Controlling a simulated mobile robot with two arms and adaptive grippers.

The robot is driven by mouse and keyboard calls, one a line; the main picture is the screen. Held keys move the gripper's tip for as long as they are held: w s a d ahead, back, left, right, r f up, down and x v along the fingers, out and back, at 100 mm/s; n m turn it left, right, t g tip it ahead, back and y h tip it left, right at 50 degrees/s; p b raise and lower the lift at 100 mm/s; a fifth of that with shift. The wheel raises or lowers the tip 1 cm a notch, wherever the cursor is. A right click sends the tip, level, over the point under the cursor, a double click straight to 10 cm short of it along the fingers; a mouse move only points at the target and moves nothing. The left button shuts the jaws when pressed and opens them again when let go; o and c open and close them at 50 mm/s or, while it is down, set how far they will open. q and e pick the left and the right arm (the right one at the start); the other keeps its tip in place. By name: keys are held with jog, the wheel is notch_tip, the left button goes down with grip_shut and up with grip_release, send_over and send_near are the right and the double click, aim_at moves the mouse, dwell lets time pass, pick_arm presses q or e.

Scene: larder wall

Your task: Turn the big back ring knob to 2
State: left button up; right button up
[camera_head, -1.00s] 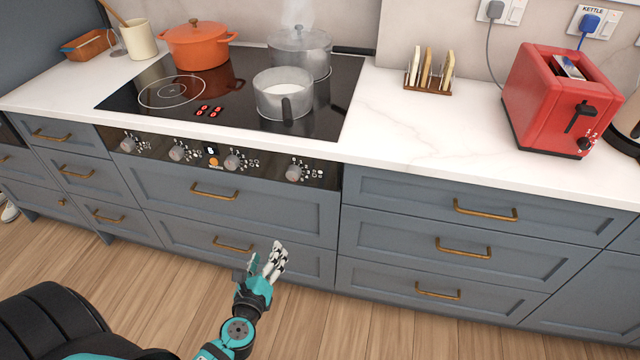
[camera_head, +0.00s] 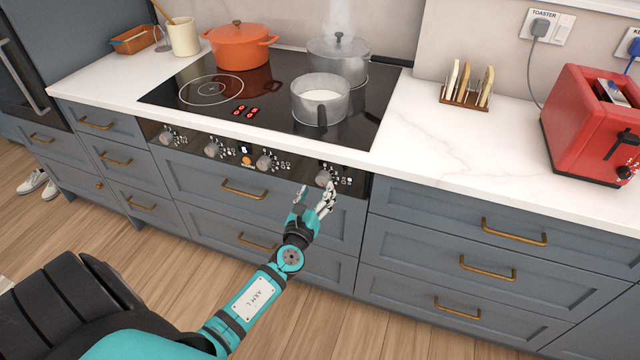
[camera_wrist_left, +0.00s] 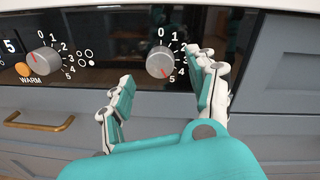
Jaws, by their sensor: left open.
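A row of round grey knobs runs along the black panel under the cooktop. The rightmost knob (camera_head: 323,178) is just above my left gripper (camera_head: 315,193). In the left wrist view this knob (camera_wrist_left: 160,64) has a scale from 0 to 5, with its red mark toward the lower right, near 5. My left gripper (camera_wrist_left: 160,80) is open, its fingers on either side below and in front of the knob, apparently not touching it. A finger hides the ring symbol beside this knob. The neighbouring knob (camera_wrist_left: 44,61) shows a small ring diagram. My right gripper is out of view.
The cooktop (camera_head: 262,128) carries an orange pot (camera_head: 238,52), a lidded grey pot (camera_head: 340,62) at back right and an open pan (camera_head: 318,102) in front. Drawer handles (camera_head: 244,190) stick out below the panel. A toast rack (camera_head: 466,88) and red toaster (camera_head: 585,125) stand right.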

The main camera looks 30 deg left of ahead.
aim_at(321, 182)
pick_arm(q)
jog(key=shift+x, duration=1.7)
jog(key=shift+s, duration=0.1)
jog(key=c, duration=1.1)
